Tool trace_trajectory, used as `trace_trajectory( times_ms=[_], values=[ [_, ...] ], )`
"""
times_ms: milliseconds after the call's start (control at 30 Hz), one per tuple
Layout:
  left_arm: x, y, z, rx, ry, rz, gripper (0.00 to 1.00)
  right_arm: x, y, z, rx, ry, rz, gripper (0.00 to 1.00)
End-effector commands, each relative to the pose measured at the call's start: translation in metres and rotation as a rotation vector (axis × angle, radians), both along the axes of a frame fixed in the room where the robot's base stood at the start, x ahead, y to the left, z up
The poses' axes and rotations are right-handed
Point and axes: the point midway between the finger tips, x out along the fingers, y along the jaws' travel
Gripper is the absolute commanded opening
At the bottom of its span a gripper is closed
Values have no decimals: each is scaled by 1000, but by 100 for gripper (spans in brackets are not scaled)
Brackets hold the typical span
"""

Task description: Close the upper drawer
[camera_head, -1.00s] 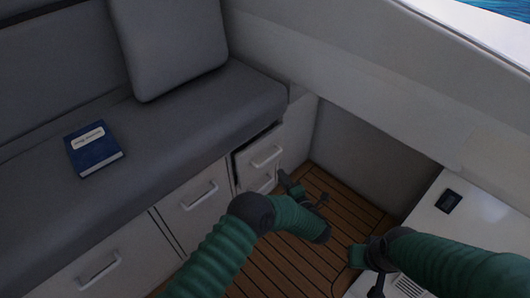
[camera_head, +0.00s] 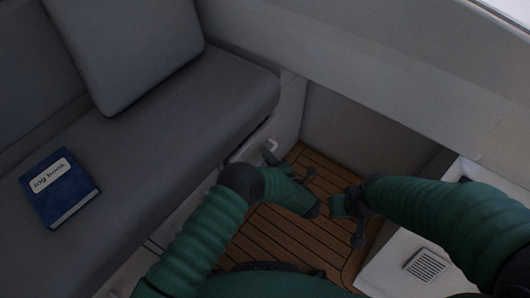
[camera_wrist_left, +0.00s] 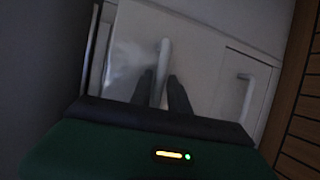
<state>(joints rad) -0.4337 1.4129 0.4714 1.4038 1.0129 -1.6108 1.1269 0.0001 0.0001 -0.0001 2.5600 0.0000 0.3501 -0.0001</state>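The upper drawer (camera_head: 248,151) is in the white cabinet under the seat, just left of the floor, partly hidden by my left arm. Its pale bar handle (camera_head: 271,146) shows beside my left gripper (camera_head: 272,157). In the left wrist view the drawer front (camera_wrist_left: 125,55) fills the middle, and a gap along its left edge shows it partly open. There the two dark fingers (camera_wrist_left: 162,92) stand apart, one on each side of the handle (camera_wrist_left: 163,60). My right gripper (camera_head: 358,235) hangs over the floor at right; its fingers are too small and dark to read.
A lower drawer (camera_wrist_left: 235,80) with its own handle is right of the upper one in the wrist view. The grey seat (camera_head: 150,145) with a blue book (camera_head: 60,188) overhangs the cabinet. A white counter (camera_head: 385,278) stands at right. Wooden floor (camera_head: 265,240) lies between.

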Motion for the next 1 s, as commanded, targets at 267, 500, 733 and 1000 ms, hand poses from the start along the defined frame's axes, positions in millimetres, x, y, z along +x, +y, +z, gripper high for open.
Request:
trace_trajectory(
  times_ms=[267,500,733,1000],
  values=[
    [1,2,-1,-2,1,1,0,0,0,0,0,0,0,0],
    [0,2,-2,0,4,3,0,0,0,0,0,0,0,0],
    [0,3,-3,0,6,4,0,0,0,0,0,0,0,0],
    [-1,3,-4,0,8,5,0,0,0,0,0,0,0,0]
  ],
)
